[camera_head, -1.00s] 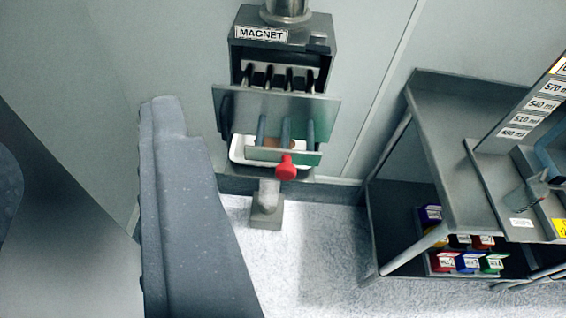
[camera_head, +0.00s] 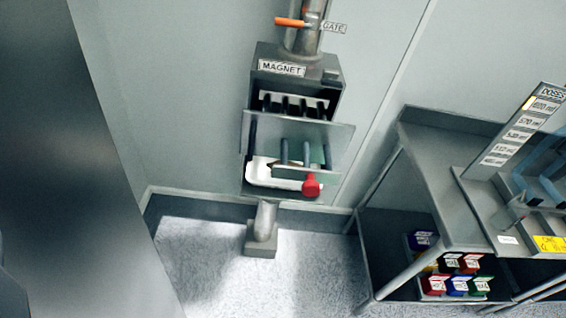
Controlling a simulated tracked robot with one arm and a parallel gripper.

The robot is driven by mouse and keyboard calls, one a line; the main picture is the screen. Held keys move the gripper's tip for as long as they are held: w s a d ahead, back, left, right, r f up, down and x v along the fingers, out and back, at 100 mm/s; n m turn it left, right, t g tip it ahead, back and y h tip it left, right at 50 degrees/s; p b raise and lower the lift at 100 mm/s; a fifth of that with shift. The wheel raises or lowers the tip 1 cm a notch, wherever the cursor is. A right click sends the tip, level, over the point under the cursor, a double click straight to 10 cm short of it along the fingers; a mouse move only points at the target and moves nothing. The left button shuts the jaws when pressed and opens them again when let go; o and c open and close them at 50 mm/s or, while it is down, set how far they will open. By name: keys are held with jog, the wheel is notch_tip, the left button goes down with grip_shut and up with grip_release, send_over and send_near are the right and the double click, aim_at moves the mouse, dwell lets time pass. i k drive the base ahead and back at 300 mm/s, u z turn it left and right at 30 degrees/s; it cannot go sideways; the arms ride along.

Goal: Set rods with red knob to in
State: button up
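The red knob (camera_head: 312,186) sits at the front of a drawer-like rod unit (camera_head: 284,163), which is pulled out of the grey box labelled MAGNET (camera_head: 282,68). Several upright grey rods show on the pulled-out part, behind its clear front plate. Dark slots show in the box opening above. A white tray (camera_head: 262,172) lies under the rods. I cannot tell whether anything touches the knob, but nothing of mine shows close to it. My gripper is not in view.
A large dark grey panel (camera_head: 75,170) fills the left side. A metal cart (camera_head: 440,170) stands at right, with coloured boxes (camera_head: 458,285) on its lower shelf. An orange gate handle (camera_head: 290,22) is on the pipe above. The floor (camera_head: 210,270) in front is clear.

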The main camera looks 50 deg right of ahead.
aim_at(311, 179)
jog(key=z, duration=0.05)
jog(key=k, duration=1.2)
jog(key=z, duration=0.4)
jog(key=i, duration=1)
jog(key=u, duration=0.1)
